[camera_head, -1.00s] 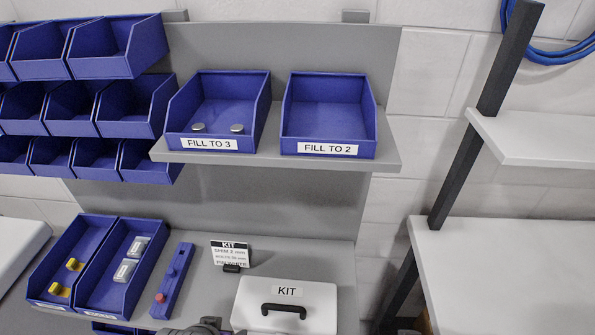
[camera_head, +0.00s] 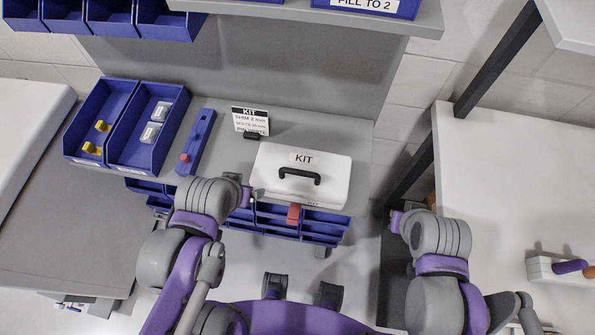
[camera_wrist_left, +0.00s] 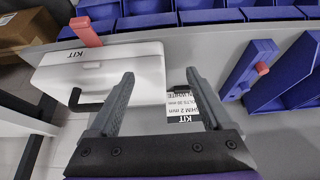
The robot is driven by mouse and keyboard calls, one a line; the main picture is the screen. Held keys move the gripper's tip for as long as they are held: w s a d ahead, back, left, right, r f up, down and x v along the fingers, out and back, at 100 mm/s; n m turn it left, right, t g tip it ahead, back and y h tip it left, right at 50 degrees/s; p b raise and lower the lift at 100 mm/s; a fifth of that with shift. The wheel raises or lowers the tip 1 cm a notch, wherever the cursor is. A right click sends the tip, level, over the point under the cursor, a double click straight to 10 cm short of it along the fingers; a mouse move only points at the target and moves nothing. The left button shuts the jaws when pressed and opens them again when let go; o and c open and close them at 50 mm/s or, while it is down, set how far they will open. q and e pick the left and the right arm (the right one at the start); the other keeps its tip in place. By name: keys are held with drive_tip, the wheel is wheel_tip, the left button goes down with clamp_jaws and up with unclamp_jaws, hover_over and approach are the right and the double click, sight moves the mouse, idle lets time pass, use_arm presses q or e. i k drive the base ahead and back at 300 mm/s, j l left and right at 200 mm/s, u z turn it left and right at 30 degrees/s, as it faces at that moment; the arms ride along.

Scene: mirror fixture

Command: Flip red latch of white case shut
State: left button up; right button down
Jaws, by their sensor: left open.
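The white case (camera_head: 330,168), labelled KIT with a black handle, lies closed on the grey bench. Its red latch (camera_head: 294,214) sticks out past the case's front edge, over the bench edge. In the left wrist view the red latch (camera_wrist_left: 85,31) projects away from the white case (camera_wrist_left: 115,62). My left gripper (camera_head: 247,196) is just left of the case's front left corner. In the wrist view my left gripper (camera_wrist_left: 159,77) is open and empty, with one finger overlapping the case in the picture. My right gripper (camera_head: 395,222) is to the right, past the bench; its fingers are unclear.
A KIT card (camera_head: 251,121) stands behind the case. A blue fixture (camera_head: 199,140) with a red knob and blue bins (camera_head: 150,135) lie to the left. Blue bins (camera_head: 268,222) sit below the bench front. A white table (camera_head: 500,180) stands at the right.

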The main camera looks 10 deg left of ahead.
sight(295, 209)
drive_tip(key=k+j, duration=0.15)
drive_tip(key=k, duration=0.4)
drive_tip(key=k+j, duration=0.15)
drive_tip(key=k, duration=0.35)
